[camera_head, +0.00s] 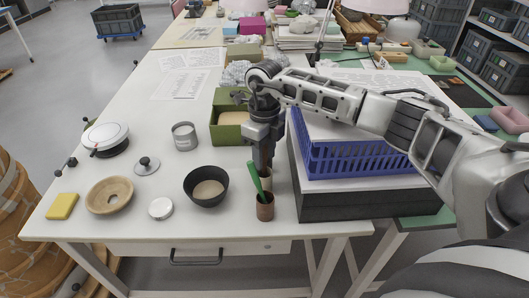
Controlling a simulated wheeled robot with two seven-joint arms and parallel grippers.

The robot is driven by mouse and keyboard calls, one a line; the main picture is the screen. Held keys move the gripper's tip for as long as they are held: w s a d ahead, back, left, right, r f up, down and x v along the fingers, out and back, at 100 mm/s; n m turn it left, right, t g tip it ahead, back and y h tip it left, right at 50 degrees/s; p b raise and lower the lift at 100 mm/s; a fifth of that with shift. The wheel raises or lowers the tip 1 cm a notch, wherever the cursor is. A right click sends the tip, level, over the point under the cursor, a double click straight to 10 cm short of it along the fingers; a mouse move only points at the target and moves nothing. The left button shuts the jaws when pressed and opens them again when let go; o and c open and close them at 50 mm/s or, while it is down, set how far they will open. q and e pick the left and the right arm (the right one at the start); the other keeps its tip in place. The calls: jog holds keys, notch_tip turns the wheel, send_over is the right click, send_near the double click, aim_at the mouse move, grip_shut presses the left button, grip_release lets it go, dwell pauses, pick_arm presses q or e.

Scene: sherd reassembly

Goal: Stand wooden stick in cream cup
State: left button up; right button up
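My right gripper (263,168) points straight down over the front part of the white table. A brown cup (265,209) stands just in front of the cream one. A green flat tool (255,177) leans up to the left from it. My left gripper is not in view.
A blue basket (355,160) on a dark-sided box stands close on the right. A black bowl (207,190), a grey tin (185,136), a green bin (228,133) and a wooden ring-like dish (108,196) are to the left. The table's front edge is near the cups.

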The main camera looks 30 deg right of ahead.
jog(key=shift+r, duration=0.1)
pick_arm(q)
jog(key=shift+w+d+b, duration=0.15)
jog(key=shift+b, duration=0.4)
pick_arm(e)
notch_tip(320, 180, up, 16)
jog(key=w, duration=0.1)
jog(key=shift+d, duration=0.35)
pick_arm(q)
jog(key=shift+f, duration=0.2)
pick_arm(e)
jog(key=shift+w+a, duration=0.1)
jog(key=shift+a, duration=0.05)
